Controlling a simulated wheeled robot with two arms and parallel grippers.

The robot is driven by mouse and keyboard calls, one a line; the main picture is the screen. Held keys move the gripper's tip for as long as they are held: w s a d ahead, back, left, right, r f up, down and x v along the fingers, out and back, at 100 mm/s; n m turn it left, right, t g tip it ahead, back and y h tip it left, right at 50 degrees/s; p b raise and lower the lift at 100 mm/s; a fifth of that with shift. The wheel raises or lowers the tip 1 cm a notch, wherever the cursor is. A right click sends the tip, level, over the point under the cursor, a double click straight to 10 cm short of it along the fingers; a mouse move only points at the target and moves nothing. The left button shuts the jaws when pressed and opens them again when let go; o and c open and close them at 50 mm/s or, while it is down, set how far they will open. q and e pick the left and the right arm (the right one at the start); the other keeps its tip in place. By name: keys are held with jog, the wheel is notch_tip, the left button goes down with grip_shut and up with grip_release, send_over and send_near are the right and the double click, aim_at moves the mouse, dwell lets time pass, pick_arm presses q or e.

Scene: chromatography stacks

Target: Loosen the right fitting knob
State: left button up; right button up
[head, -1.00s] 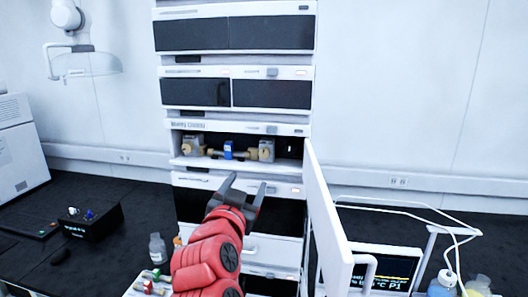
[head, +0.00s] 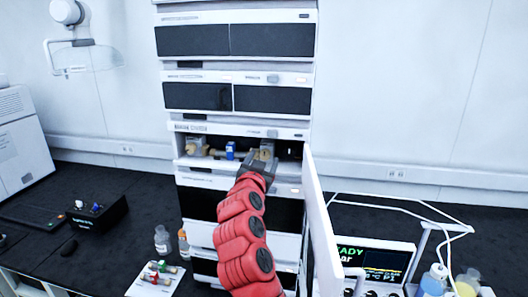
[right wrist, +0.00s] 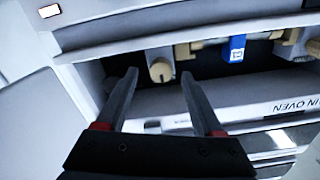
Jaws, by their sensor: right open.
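The right fitting knob (head: 266,148) is a tan knob on a block in the open column compartment, partly hidden behind my right gripper (head: 258,165) in the head view. In the right wrist view, which is turned over, the knob (right wrist: 160,70) shows round and slotted between my two dark fingers. My right gripper is open, one finger on each side of the knob in the picture; I cannot tell whether the tips reach around it. A blue-labelled piece (head: 230,151) sits mid-compartment. The left fitting knob (head: 194,148) is at the far side. My left gripper is not in view.
The compartment's white door (head: 320,225) stands open at the right, close to my right arm. The oven's front lip (right wrist: 260,92) lies along the compartment.

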jog(key=shift+w+d+p, duration=0.1)
jog(key=shift+w+p, duration=0.2)
jog(key=shift+w, duration=0.65)
grip_shut()
